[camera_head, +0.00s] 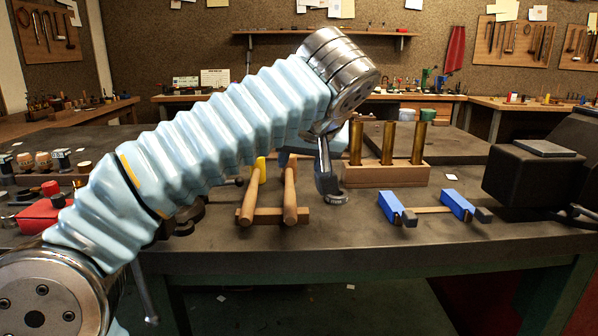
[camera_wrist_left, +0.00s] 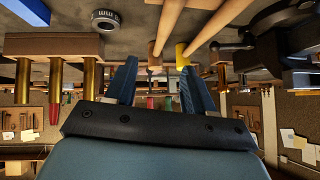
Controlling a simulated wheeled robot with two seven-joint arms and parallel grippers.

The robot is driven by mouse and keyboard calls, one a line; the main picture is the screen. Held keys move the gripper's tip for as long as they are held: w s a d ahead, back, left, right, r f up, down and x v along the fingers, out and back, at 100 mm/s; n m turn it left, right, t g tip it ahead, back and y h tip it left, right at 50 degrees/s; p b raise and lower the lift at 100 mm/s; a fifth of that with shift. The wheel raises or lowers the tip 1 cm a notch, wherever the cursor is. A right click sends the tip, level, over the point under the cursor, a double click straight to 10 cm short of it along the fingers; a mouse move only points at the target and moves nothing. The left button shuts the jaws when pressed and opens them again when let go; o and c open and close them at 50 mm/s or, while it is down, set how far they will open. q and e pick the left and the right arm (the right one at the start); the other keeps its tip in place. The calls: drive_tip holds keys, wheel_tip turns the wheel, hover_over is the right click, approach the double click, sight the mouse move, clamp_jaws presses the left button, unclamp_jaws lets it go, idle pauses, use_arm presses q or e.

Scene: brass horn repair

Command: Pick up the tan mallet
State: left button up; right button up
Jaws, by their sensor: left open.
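The tan mallet (camera_head: 290,196) lies with its wooden handle towards me on a small wooden rack (camera_head: 268,216), right of a yellow-headed mallet (camera_head: 248,196). My left arm crosses the head view from the left, and its hand is mostly hidden behind the wrist, just beyond the mallets. In the left wrist view, which is upside down, my left gripper (camera_wrist_left: 160,66) is open, with two blue fingers spread apart. The tan mallet's handle (camera_wrist_left: 168,22) shows there beyond the fingertips, roughly in line with the gap. The yellow mallet head (camera_wrist_left: 182,54) is near the right fingertip. I cannot tell whether they touch.
A wooden block with brass tubes (camera_head: 386,174) stands right of the mallets. Blue blocks on a bar (camera_head: 430,208) and a dark machine (camera_head: 530,178) lie further right. A red box (camera_head: 42,214) is at the left. The front strip of the dark bench is clear.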

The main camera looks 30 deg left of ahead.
sight(290, 183)
use_arm(q)
drive_tip(key=x, duration=0.6)
drive_tip(key=shift+w+a+f+b, duration=0.15)
drive_tip(key=shift+a+f+b, duration=0.1)
drive_tip(key=shift+b, duration=0.1)
drive_tip(key=x, duration=0.6)
drive_tip(key=shift+r, duration=0.1)
clamp_jaws()
